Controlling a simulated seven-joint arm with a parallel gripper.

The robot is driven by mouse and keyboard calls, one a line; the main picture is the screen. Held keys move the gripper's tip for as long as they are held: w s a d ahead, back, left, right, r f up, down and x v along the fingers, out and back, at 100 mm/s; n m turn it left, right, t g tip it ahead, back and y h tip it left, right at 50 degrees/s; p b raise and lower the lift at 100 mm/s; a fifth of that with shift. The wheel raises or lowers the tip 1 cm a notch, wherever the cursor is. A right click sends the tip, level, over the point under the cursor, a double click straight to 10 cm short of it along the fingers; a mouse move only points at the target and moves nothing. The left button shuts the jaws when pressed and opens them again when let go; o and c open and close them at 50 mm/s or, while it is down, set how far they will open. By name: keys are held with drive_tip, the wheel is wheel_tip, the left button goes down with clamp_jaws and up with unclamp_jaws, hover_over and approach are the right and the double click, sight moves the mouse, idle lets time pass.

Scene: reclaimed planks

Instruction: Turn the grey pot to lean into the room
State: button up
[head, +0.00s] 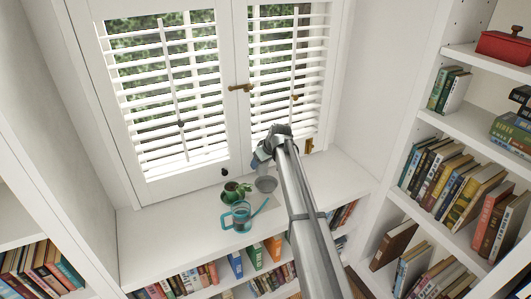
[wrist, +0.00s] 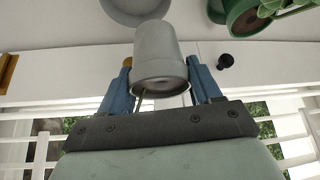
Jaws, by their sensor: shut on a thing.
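The grey pot (wrist: 160,60) is between the two blue fingers of my gripper (wrist: 155,88), which is shut on it. In the wrist view its wider rim faces my gripper's palm and its narrower end points away. In the head view my gripper (head: 262,158) is low in front of the right shutter, and the arm and fingers hide much of the pot. A round grey dish-like thing (head: 266,184) is on the sill just below; part of it shows at the wrist view's top edge (wrist: 135,10). I cannot tell whether the pot touches it.
A green pot with a plant (head: 232,194) and a teal watering can (head: 240,216) stand close by, left of my gripper. The white sill (head: 160,240) is clear farther left. Shutters (head: 165,90) close the back; bookshelves (head: 440,200) stand at right.

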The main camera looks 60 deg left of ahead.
sight(266, 169)
drive_tip(key=shift+m+t, duration=0.3)
drive_tip(key=shift+m, duration=0.3)
drive_tip(key=f, duration=0.5)
drive_tip(key=shift+w+d+f, duration=0.25)
drive_tip(key=shift+d, duration=0.1)
drive_tip(key=shift+w+a+r+m+t, duration=0.1)
drive_tip(key=shift+w+a+m+t, duration=0.1)
drive_tip(key=shift+w+m, duration=0.15)
drive_tip(key=shift+w+a+r+m+t, duration=0.1)
drive_tip(key=shift+w+m+t, duration=0.15)
drive_tip(key=shift+m, duration=0.1)
drive_tip(key=shift+w+a+m+t, duration=0.15)
drive_tip(key=shift+w+m+t, duration=0.15)
drive_tip(key=shift+m, duration=0.4)
drive_tip(key=shift+f, duration=0.1)
drive_tip(key=shift+f, duration=1.35)
drive_tip(key=o, duration=1.5)
drive_tip(key=shift+c, duration=0.2)
